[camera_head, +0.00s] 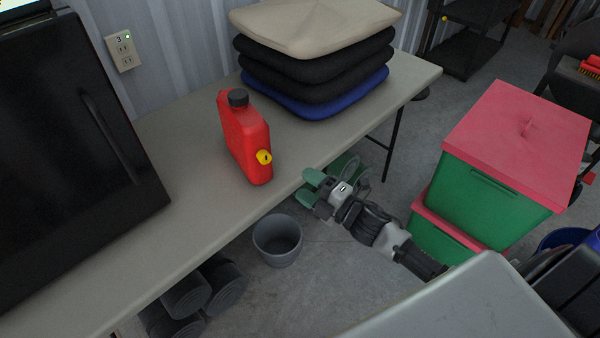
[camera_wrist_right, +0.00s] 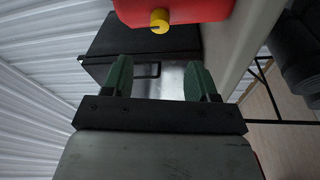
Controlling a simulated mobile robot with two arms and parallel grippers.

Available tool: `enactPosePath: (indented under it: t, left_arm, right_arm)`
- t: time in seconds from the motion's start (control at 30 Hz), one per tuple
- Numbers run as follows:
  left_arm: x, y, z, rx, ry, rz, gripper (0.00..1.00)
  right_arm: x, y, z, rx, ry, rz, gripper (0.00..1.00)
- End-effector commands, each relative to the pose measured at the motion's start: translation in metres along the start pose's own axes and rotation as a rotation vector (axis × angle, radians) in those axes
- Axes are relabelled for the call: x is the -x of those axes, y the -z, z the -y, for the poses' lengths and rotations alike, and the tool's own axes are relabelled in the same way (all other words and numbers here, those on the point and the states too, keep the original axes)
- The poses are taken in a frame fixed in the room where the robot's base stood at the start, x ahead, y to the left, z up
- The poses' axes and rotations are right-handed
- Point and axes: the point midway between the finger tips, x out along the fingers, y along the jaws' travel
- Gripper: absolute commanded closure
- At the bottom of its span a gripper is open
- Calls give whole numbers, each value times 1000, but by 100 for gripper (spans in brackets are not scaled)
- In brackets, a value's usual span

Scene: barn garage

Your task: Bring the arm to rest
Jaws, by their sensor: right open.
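My right gripper (camera_head: 309,187) is at the front edge of the table (camera_head: 190,215), to the right of the red fuel can. Its green fingers are apart with nothing between them, as the right wrist view (camera_wrist_right: 160,80) also shows. My right arm reaches in from the lower right. The red fuel can (camera_head: 238,135), with a black cap and a yellow spout cap, stands upright on the table, apart from the fingers. It shows at the top of the right wrist view (camera_wrist_right: 185,12). My left gripper is not in view.
Stacked cushions (camera_head: 315,75) lie at the table's back. A black appliance (camera_head: 70,150) stands at left. A grey bucket (camera_head: 277,243) is on the floor below the table edge. Green bins with red lids (camera_head: 495,195) stand at right. Dark rolled items (camera_head: 190,295) lie under the table.

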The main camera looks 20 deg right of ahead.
Motion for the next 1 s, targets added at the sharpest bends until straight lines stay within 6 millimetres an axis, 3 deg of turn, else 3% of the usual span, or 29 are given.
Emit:
enactPosePath:
  t: [0.27, 0.37, 0.47, 0.6, 0.73, 0.87, 1.0]
  left_arm:
    - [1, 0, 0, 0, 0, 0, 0]
    - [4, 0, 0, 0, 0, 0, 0]
    - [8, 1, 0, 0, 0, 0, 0]
    - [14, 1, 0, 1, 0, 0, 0]
    - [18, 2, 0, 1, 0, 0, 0]
    - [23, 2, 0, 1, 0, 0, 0]
    - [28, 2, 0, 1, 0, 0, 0]
  right_arm:
    - [2, -5, 9, -25, 16, 24, 42]
    - [11, -21, 39, -112, 69, 106, 42]
    - [35, -43, 94, -261, 161, 252, 42]
    - [89, -60, 185, -503, 306, 499, 42]
    - [152, -52, 263, -704, 432, 722, 42]
    - [223, -25, 330, -882, 555, 946, 42]
    - [300, 20, 383, -1043, 677, 1180, 42]
